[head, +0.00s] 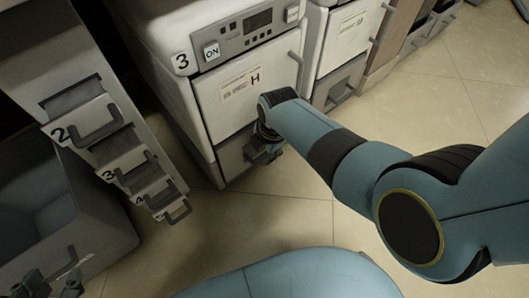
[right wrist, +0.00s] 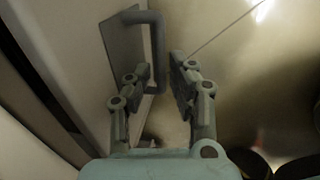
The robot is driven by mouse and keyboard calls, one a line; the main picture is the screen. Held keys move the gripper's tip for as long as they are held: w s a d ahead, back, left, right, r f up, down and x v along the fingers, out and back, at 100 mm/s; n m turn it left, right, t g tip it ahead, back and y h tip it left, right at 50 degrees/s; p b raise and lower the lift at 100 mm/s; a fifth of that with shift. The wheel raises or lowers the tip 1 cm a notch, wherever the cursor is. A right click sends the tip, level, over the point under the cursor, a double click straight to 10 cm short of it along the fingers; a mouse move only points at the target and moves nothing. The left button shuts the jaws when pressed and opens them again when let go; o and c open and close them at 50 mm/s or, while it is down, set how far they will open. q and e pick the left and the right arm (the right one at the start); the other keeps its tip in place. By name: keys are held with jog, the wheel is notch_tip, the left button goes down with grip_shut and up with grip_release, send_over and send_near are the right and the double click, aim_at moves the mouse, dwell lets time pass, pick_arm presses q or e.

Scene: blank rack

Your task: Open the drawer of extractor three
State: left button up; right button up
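Extractor three (head: 185,64) is a white unit at the upper centre of the head view, marked 3, with an ON button and a display. Its lower drawer front (head: 233,158) looks closed and is partly hidden by my right gripper (head: 262,150). In the right wrist view the grey drawer handle (right wrist: 157,45) sticks out from a grey panel. My right gripper (right wrist: 160,72) is open, its fingers on either side of the handle's near end, with no clear contact. My left gripper (head: 52,280) is at the bottom left of the head view, its fingers apart and empty.
A slanted rack (head: 120,170) with numbered handled slots stands at left, beside a dark grey bin (head: 85,215). Another white unit (head: 345,35) stands right of extractor three. The tiled floor (head: 455,95) is clear at right.

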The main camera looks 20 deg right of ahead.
jog(key=shift+f, duration=0.35)
grip_shut()
dwell(0.3)
